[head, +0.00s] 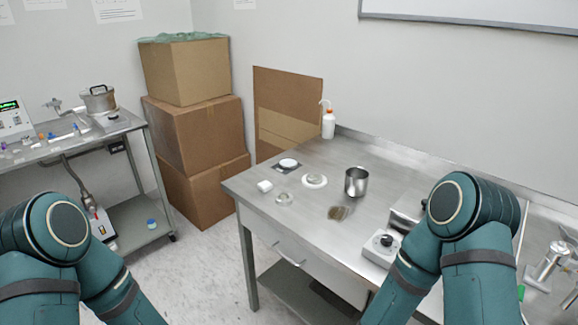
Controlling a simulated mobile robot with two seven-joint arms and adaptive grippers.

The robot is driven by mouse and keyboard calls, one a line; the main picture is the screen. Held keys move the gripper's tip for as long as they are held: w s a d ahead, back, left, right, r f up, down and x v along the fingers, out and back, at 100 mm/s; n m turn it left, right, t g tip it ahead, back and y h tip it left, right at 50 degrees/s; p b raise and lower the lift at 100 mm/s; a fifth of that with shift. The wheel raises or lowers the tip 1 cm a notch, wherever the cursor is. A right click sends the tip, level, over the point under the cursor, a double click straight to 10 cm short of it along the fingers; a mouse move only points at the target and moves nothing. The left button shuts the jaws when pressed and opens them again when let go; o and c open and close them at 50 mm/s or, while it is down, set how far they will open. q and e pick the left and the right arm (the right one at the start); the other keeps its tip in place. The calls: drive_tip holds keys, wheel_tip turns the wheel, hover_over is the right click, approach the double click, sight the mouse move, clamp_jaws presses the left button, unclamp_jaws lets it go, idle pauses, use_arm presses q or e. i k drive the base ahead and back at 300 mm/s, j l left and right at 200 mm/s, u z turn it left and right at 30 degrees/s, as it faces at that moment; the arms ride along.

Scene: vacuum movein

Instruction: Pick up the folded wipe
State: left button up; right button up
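A small white folded piece (265,186), which looks like the folded wipe, lies near the left edge of the steel table (330,155). It is small in the picture, so its folds are hard to make out. Nothing covers it. Only the upper links of my two arms show, at the lower left and lower right. Both grippers are out of the picture, so I cannot see what they hold or how they stand to the wipe.
Around the wipe are a clear glass dish (284,198), a white ring-shaped piece (314,181), a white disc on a dark square (288,163), a metal beaker (355,181) and a wash bottle (328,123). A hotplate (381,248) sits further right. Boxes (208,137) stand behind left.

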sight(265, 186)
drive_tip(key=z, duration=0.8)
drive_tip(key=j+z, duration=0.35)
drive_tip(key=i+j+z, duration=0.1)
drive_tip(key=z, duration=0.3)
drive_tip(key=j+z, duration=0.35)
drive_tip(key=k+j+z, duration=0.1)
drive_tip(key=j+z, duration=0.2)
drive_tip(key=k+j+z, duration=0.25)
drive_tip(key=j, duration=0.25)
drive_tip(key=k+j, duration=0.1)
drive_tip(key=j, duration=0.2)
drive_tip(key=k+j+z, duration=0.15)
drive_tip(key=j, duration=0.5)
drive_tip(key=k+z, duration=0.05)
